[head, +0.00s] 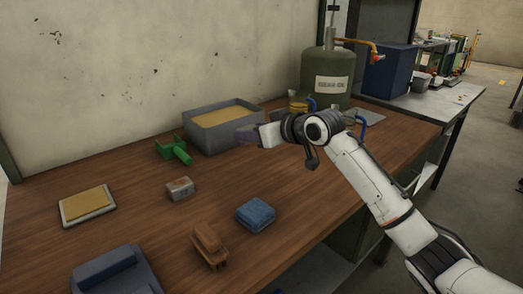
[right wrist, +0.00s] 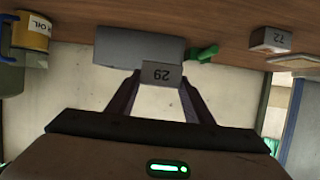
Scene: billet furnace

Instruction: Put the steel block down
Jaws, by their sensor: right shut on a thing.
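My right gripper (right wrist: 160,82) is shut on a grey steel block (right wrist: 161,73) with a dark number on its face. The block sits between the two dark fingertips. In the head view my right gripper (head: 246,136) reaches in from the right, close in front of the grey tray; the held block is hard to make out there. A second small grey block (head: 180,189) with a label lies on the wooden bench, and it also shows in the right wrist view (right wrist: 271,39). My left gripper is not in view.
A grey tray (head: 212,139) of tan material stands by the wall, with a green tool (head: 174,150) beside it. A tan pad on a plate (head: 88,206), brown brush (head: 209,246), blue cloth (head: 256,214) and green tank (head: 326,85) stand around. Bare bench lies between them.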

